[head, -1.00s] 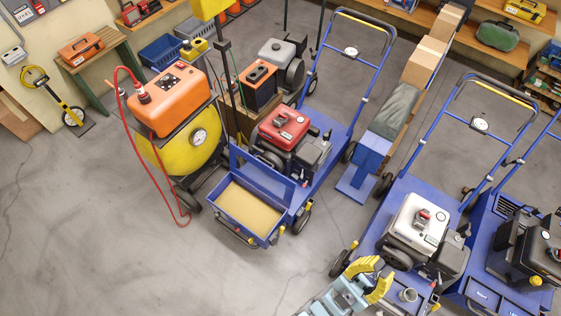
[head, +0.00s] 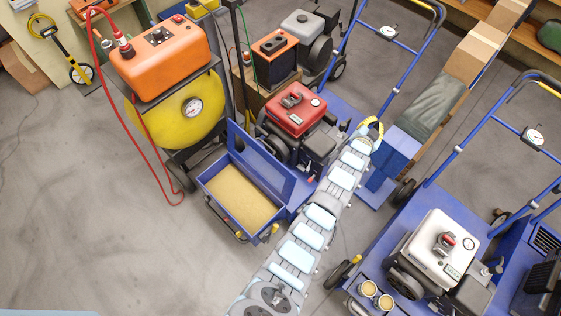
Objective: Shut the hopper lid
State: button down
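The blue hopper (head: 213,208) in the head view sits at the front of the blue machine with the red engine (head: 296,108). It is full of tan grainy material (head: 240,198). Its blue lid (head: 262,162) stands open, raised along the hopper's back edge. My gripper (head: 373,128), with yellow fingers, is at the far end of my arm, right of the red engine and well beyond the lid. It is apart from the lid. Its fingers are small and partly hidden behind the wrist, so their opening does not show.
My arm crosses the picture just right of the hopper. An orange tank (head: 160,58) on a yellow drum (head: 165,122), with a hanging red hose (head: 143,150), stands left. A white-engined machine (head: 440,245) stands right. Floor (head: 110,235) left and in front of the hopper is clear.

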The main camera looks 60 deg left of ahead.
jog(key=s+a+f+n+g+h+b, duration=0.1)
jog(key=s+a+f+g+b, duration=0.35)
jog(key=a+f, duration=0.3)
jog(key=s+a+f+g+h+b, duration=0.1)
jog(key=s+a+f+g+b, duration=0.25)
jog(key=s+a+f, duration=0.35)
jog(key=s+a+f+n+g+h+b, duration=0.1)
jog(key=s+a+f+g+h+b, duration=0.15)
jog(key=s+g+h+b, duration=0.7)
jog(key=s+f+t+y+p, duration=0.1)
jog(key=s+f+t+y, duration=0.3)
jog(key=f, duration=0.4)
jog(key=shift+s+d+f+t, duration=0.15)
jog(key=shift+s+t, duration=0.6)
jog(key=shift+s, duration=0.4)
jog(key=shift+s, duration=0.1)
jog(key=shift+s+d+r+t+y+p, duration=0.25)
jog(key=shift+s+p, duration=0.2)
jog(key=shift+p, duration=0.7)
